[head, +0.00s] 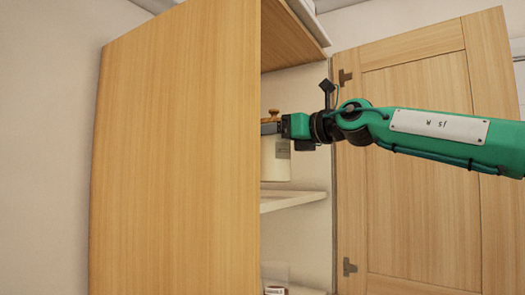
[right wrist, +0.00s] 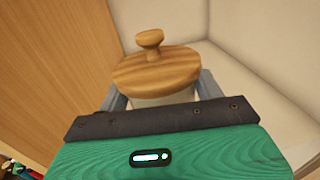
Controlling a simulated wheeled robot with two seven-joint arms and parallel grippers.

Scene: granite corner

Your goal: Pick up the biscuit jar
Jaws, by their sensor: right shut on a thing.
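The biscuit jar has a round wooden lid with a knob (right wrist: 155,68) and a pale body (right wrist: 160,100). In the head view its pale body (head: 276,165) shows inside the open cupboard, partly hidden by the left door. My right gripper (head: 270,127) reaches in from the right and is shut on the jar near its top. In the right wrist view one grey finger of my right gripper (right wrist: 160,92) stands on each side of the jar below the lid. My left gripper is not in view.
The left cupboard door (head: 180,150) stands open and hides much of the inside. The right door (head: 418,200) is open behind my arm. A shelf (head: 292,200) lies below the jar, and a small labelled item (head: 275,290) is lower down.

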